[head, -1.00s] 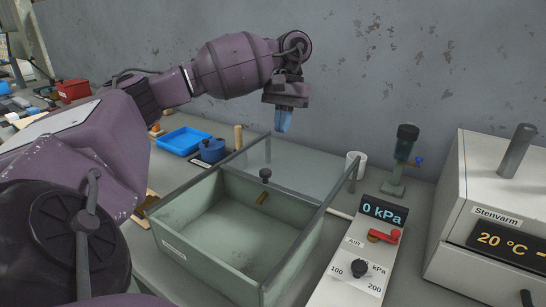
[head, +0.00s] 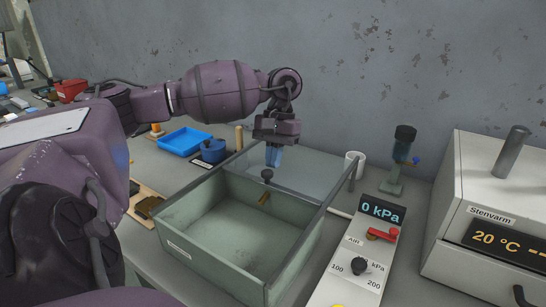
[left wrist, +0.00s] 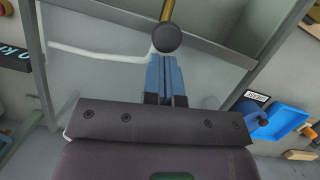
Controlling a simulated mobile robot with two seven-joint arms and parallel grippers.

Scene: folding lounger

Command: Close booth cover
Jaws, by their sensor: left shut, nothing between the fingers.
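The booth (head: 215,262) is a grey-green open-topped box on the bench in the head view. Its clear cover (head: 312,184) is at the back, leaving the front part of the box uncovered. A dark round knob (head: 267,174) stands at the cover's front edge; in the left wrist view the knob (left wrist: 167,37) is just beyond my fingertips. My left gripper (head: 273,158) points down with blue fingers shut and empty, close behind the knob. I cannot tell whether they touch. My right gripper is not in view.
A pressure panel (head: 362,245) reading 0 kPa and a white oven (head: 485,235) stand right of the booth. A white cup (head: 354,164) and a dark-topped stand (head: 400,160) are behind. A blue tray (head: 184,141) and blue pot (head: 213,151) lie at the back left.

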